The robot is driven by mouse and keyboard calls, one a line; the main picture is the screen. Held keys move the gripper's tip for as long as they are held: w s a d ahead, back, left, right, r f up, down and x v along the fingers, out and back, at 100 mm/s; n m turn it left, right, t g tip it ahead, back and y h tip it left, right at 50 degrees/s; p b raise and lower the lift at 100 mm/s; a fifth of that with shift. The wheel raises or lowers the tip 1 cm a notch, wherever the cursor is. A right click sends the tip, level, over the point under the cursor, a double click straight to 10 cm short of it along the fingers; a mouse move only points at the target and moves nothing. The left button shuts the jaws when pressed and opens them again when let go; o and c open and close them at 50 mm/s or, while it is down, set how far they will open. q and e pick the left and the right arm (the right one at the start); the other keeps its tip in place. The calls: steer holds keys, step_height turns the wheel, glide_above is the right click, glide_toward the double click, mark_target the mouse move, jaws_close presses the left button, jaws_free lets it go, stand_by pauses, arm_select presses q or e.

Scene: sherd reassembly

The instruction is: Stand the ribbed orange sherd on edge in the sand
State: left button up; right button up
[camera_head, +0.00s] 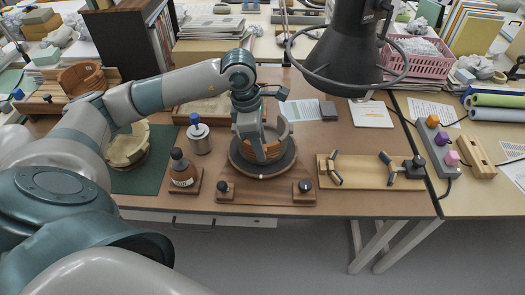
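An orange-brown ribbed pot part (262,150) sits on a dark round turntable (262,173) on a wooden base. Another orange ribbed piece (83,77) lies in a wooden holder at the far left; I cannot tell which is the task's sherd. A shallow pale tray (215,106), perhaps the sand tray, lies behind the turntable, partly hidden by my arm. My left gripper (262,157) points down over the turntable, its fingertips at the orange ribbed part. Whether it grips anything is unclear. My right gripper is not in view.
A brown bottle (182,169) and a metal canister (200,138) stand left of the turntable. A cream bowl part (127,146) lies on a green mat. A wooden board with clamps (370,172) lies to the right. A black lamp (345,50) hangs above the back.

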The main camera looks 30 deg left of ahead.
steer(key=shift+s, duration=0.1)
